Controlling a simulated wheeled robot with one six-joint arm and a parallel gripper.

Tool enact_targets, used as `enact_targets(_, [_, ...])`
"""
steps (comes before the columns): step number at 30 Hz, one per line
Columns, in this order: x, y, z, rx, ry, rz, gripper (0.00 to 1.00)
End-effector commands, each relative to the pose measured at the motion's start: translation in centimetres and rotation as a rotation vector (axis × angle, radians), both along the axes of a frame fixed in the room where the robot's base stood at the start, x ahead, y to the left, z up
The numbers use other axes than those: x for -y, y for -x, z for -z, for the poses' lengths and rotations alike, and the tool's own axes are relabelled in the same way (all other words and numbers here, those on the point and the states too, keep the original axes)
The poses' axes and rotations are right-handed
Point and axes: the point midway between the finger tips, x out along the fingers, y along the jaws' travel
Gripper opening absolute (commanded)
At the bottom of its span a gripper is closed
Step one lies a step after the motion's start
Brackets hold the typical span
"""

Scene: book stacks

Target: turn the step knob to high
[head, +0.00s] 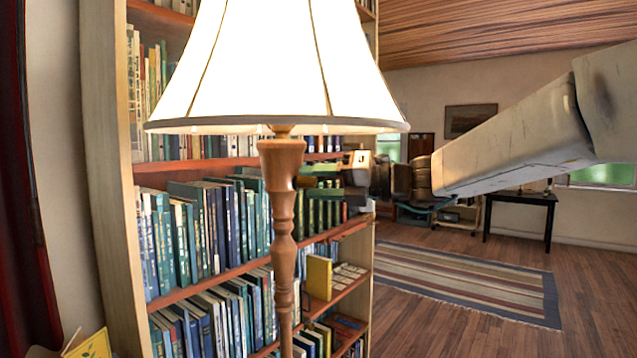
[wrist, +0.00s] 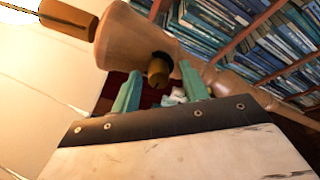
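A floor lamp with a turned wooden post (head: 283,190) and a lit white shade (head: 270,65) stands close in front of me. In the wrist view, a small brown knob (wrist: 157,72) sticks out of a dark round socket in the wooden post (wrist: 130,40). My gripper (wrist: 158,80) has its two green fingers apart, one on each side of the knob, with gaps showing between. In the head view, my gripper (head: 318,182) reaches in from the right, beside the post below the shade. Any setting marks on the knob cannot be made out.
A tall bookshelf (head: 110,190) full of books stands right behind the lamp. The lit shade also shows at the left of the wrist view (wrist: 45,80). To the right are a striped rug (head: 450,280), open wooden floor and a dark table (head: 520,198) by the far wall.

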Motion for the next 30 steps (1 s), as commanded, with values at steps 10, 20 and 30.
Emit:
enact_targets(10, [1.2, 0.3, -0.3, 0.004, -0.001, 0.003, 0.44])
enact_targets(20, [6.3, 2.0, -0.3, 0.001, 0.0, 0.004, 0.44])
enact_targets(30, [7.4, 2.5, -0.4, 0.001, 0.0, 0.001, 0.44])
